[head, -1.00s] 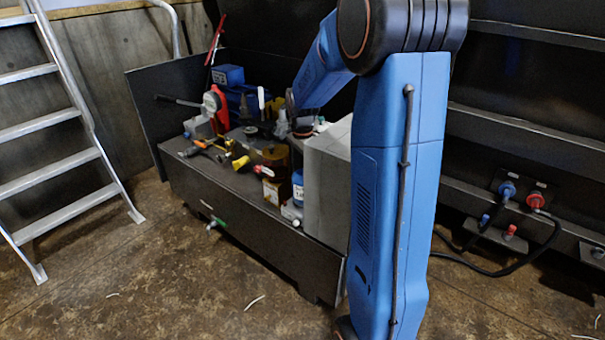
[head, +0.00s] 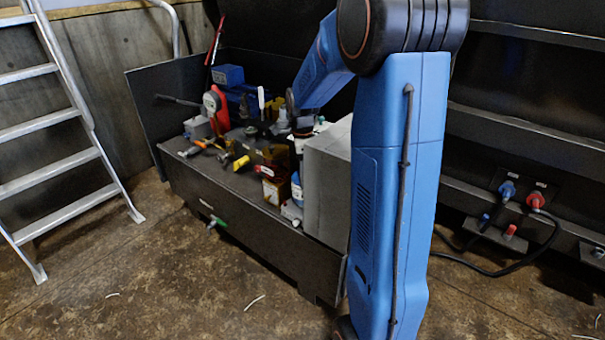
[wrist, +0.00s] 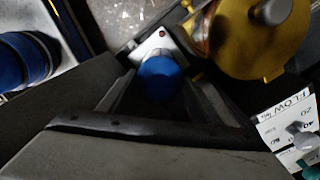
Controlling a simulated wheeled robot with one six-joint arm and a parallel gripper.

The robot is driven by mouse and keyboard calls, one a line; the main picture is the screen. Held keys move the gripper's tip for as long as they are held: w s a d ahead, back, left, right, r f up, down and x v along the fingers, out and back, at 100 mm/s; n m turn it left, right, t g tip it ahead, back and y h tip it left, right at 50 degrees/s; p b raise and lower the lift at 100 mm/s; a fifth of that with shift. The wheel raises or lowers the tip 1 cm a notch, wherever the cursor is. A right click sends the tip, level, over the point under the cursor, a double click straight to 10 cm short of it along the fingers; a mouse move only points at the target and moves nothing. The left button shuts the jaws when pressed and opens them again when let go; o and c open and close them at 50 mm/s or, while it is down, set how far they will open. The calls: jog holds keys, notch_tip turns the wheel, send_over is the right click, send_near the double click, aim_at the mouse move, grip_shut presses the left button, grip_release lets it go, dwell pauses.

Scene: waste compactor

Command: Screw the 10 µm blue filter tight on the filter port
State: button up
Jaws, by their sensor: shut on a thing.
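In the wrist view my gripper (wrist: 160,90) has its two dark fingers on either side of a round blue piece (wrist: 160,78), which I take to be the blue filter. Its 10 µm marking cannot be read. A pale plate with a red dot (wrist: 162,33) shows just beyond it. Whether the blue piece touches the plate cannot be told, and the filter port is not clearly seen. In the head view my gripper (head: 301,126) is small and dark over the right end of the bench, and what it holds is hidden there.
A ribbed blue cylinder (wrist: 28,60) is at the left. A FLOW label (wrist: 285,122) is at the right. A grey box (head: 328,185) stands on the bench's right end.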

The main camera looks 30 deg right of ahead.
jog(key=m, duration=0.5)
dwell(0.3)
jog(key=o, duration=1.2)
jog(key=shift+o, duration=0.2)
jog(key=shift+c, duration=0.3)
